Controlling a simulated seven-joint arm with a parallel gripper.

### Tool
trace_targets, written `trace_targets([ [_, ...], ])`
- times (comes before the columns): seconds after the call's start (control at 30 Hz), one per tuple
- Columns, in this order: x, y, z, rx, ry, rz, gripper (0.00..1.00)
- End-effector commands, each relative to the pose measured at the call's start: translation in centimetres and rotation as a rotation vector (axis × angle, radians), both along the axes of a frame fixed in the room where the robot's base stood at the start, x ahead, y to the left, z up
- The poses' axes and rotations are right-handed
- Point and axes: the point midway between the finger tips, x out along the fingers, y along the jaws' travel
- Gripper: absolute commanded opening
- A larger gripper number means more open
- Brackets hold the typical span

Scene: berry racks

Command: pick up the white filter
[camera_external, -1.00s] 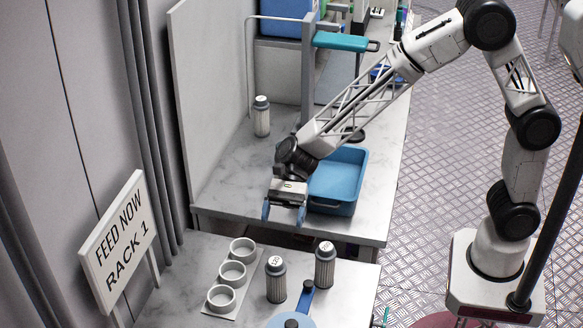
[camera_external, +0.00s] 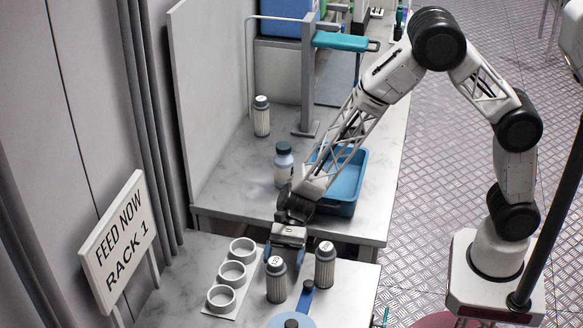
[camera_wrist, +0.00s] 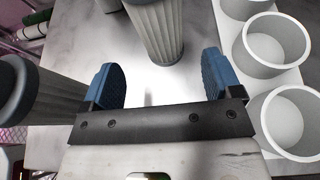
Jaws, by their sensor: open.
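Two ribbed grey-white filters with dark collars and marked white tops stand upright on the near table: a left one (camera_external: 276,281) and a right one (camera_external: 325,266). Which one the task calls white I cannot tell. My gripper (camera_external: 285,257) is open and empty, just behind the left near filter. In the wrist view, a pale ribbed filter (camera_wrist: 156,28) lies ahead of the gap between my blue fingers, apart from them.
Three white ring cups (camera_external: 233,273) stand in a row left of the filters. A white bottle (camera_external: 284,166) and a blue tray (camera_external: 345,180) are on the far bench. A sign (camera_external: 118,240) stands left.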

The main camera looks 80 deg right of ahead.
Motion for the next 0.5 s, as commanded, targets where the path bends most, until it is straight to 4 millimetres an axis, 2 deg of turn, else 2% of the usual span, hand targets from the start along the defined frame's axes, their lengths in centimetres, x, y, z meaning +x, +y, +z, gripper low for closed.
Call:
trace_targets([
  [0.33,-0.1,2.0,-0.8,0.000,0.000,0.001,0.84],
  [0.5,-0.1,2.4,-0.9,0.000,0.000,0.000,0.84],
])
